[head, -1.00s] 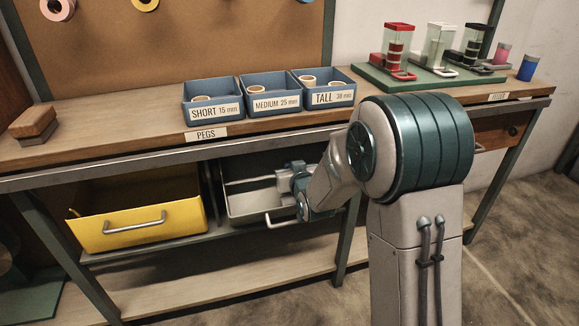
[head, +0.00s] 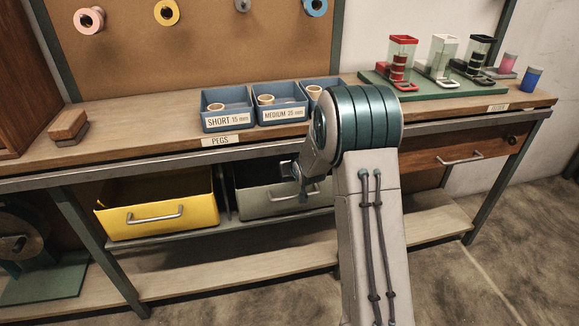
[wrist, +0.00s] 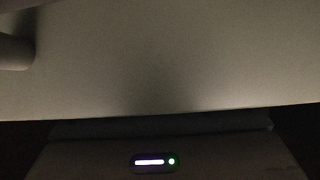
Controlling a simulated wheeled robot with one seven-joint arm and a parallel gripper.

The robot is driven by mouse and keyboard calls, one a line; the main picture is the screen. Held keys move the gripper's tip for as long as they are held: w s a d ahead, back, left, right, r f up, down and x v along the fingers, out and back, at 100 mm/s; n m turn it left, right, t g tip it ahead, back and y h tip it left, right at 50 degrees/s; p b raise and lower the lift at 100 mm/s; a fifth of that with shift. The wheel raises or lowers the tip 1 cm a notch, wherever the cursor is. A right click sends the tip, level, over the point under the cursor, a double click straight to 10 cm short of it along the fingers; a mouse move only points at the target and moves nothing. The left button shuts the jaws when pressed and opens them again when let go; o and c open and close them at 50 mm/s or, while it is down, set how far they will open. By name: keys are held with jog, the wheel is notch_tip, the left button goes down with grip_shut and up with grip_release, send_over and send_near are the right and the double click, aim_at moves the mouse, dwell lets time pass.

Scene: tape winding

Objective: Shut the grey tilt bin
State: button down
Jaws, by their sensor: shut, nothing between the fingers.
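The grey tilt bin (head: 265,204) is under the bench, right of the yellow bin. Its front with the bar handle (head: 282,197) faces me, and a dark gap shows above its top edge. In the wrist view, a plain pale surface, apparently the bin front (wrist: 170,65), fills the upper part.
The yellow bin (head: 160,217) stands tilted open on the left. The bench top (head: 150,135) overhangs both bins, with blue peg boxes (head: 228,108) on it. A wooden drawer (head: 460,155) is at the right. The lower shelf (head: 230,270) is bare.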

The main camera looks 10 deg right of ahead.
jog(key=shift+a, duration=0.15)
jog(key=shift+s+r, duration=0.35)
jog(key=shift+r, duration=0.05)
jog(key=p+v, duration=0.3)
jog(key=v, duration=0.9)
jog(key=shift+s, duration=0.4)
jog(key=shift+r, duration=0.1)
